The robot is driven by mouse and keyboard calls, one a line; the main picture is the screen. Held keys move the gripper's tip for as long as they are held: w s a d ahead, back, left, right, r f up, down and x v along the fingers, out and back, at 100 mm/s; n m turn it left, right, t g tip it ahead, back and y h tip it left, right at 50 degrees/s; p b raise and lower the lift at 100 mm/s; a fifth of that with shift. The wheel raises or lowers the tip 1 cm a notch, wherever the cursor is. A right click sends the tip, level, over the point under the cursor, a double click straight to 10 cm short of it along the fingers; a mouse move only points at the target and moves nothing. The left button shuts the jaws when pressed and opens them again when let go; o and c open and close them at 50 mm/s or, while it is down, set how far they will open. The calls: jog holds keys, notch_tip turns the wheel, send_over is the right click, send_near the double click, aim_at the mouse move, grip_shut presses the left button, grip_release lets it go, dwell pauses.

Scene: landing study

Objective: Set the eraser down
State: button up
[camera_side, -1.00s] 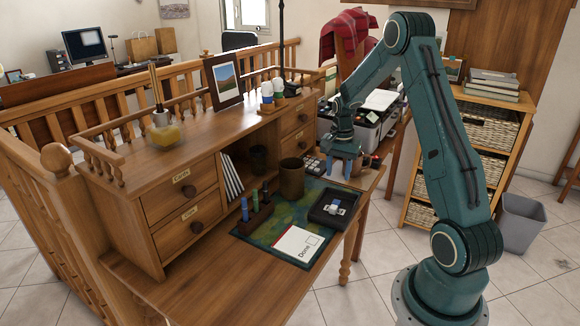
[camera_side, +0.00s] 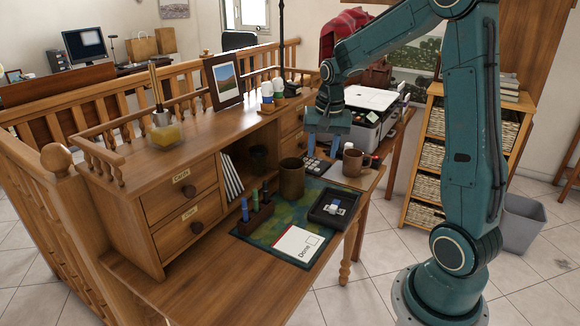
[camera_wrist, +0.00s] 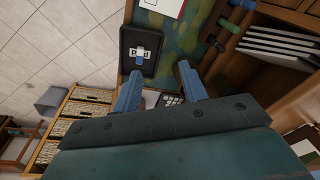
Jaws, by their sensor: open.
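The eraser (camera_side: 332,209), a small white and blue block, lies in the black tray (camera_side: 318,217) on the desk mat. In the wrist view the eraser (camera_wrist: 140,53) lies across a white label inside the tray (camera_wrist: 151,69). My gripper (camera_side: 323,147) is raised above the back of the desk, beyond the tray and apart from it. In the wrist view my gripper (camera_wrist: 160,72) shows two blue fingers spread apart with nothing between them.
A brown cup (camera_side: 291,180) and a pen block (camera_side: 256,216) stand left of the tray. A mug (camera_side: 355,163) and a dark keypad (camera_side: 317,170) are behind it. A white "Done" card (camera_side: 297,245) lies in front. The desk's front left is clear.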

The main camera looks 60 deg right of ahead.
jog(key=s+a+r+n+t, duration=0.1)
jog(key=s+a+r+n, duration=0.25)
jog(key=a, duration=0.25)
jog(key=s+a+r+n+t, duration=0.1)
jog(key=s+a+r+n, duration=0.3)
jog(key=a, duration=0.3)
jog(key=s+a+r+n+t, duration=0.2)
jog(key=s+a+n, duration=0.2)
jog(key=s+a, duration=0.3)
jog(key=s, duration=0.2)
jog(key=shift+s+y, duration=0.4)
jog(key=o, duration=0.9)
jog(key=shift+w, duration=0.2)
jog(key=shift+c, duration=0.2)
jog(key=o, duration=0.4)
jog(key=shift+w+r, duration=0.1)
jog(key=shift+w, duration=0.2)
jog(key=w+d+f+m, duration=0.1)
jog(key=w+f+m, duration=0.1)
jog(key=w+m, duration=0.4)
jog(key=w+d+f+m+g+h, duration=0.1)
jog(key=w+f+m, duration=0.1)
jog(key=w+m, duration=0.4)
jog(key=w+d+f+m+h, duration=0.1)
jog(key=w+m, duration=0.5)
jog(key=w, duration=0.8)
jog(key=shift+d+f+g, duration=0.3)
jog(key=shift+d+f, duration=0.05)
jog(key=shift+f, duration=0.55)
